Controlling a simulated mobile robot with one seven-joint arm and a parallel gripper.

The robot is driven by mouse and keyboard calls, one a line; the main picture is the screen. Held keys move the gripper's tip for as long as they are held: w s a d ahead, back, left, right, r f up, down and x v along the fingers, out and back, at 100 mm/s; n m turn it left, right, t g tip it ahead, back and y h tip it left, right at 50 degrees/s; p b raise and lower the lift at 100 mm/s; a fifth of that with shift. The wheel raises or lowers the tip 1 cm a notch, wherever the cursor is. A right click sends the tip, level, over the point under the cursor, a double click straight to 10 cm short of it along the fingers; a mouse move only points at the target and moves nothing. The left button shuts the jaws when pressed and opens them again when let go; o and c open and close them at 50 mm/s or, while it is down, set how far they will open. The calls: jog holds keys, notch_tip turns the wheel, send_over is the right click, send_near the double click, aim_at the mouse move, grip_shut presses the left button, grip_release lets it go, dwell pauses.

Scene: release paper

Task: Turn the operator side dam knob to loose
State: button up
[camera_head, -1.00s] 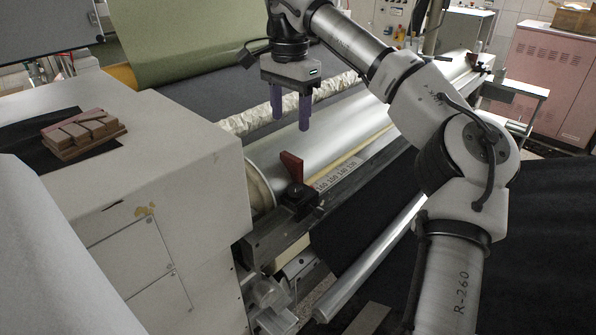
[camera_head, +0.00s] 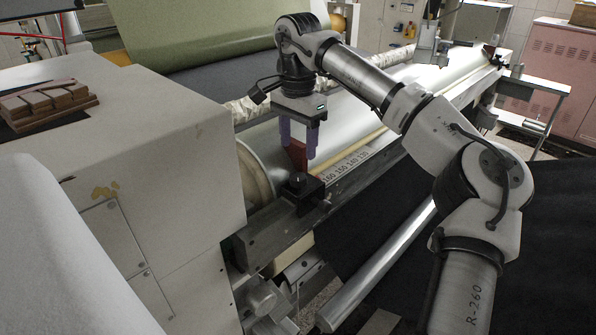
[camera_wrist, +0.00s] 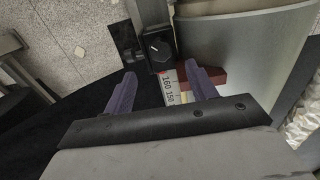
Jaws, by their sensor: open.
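The side dam knob (camera_head: 297,178) is a small round black knob on top of a black clamp block (camera_head: 304,194) at the near end of the roller. In the wrist view the knob (camera_wrist: 158,45) shows a white pointer mark. The red dam plate (camera_head: 298,154) stands beside the block, against the roller. My gripper (camera_head: 297,158) is open and empty, pointing down, with purple fingers just above and behind the knob. In the wrist view, the knob lies ahead of my gripper (camera_wrist: 160,72), and the right finger partly hides the red plate (camera_wrist: 213,77). I cannot tell whether they touch.
The silver roller (camera_head: 345,108) and a numbered scale strip (camera_head: 345,164) run back beside the knob. A white machine housing (camera_head: 185,150) stands at left, with brown blocks (camera_head: 50,102) on top. Dark sheet material (camera_head: 370,225) lies at right.

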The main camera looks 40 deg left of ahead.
aim_at(298, 177)
notch_tip(298, 177, down, 8)
jog(key=shift+p, duration=0.4)
jog(key=shift+c, duration=0.4)
jog(key=c, duration=0.9)
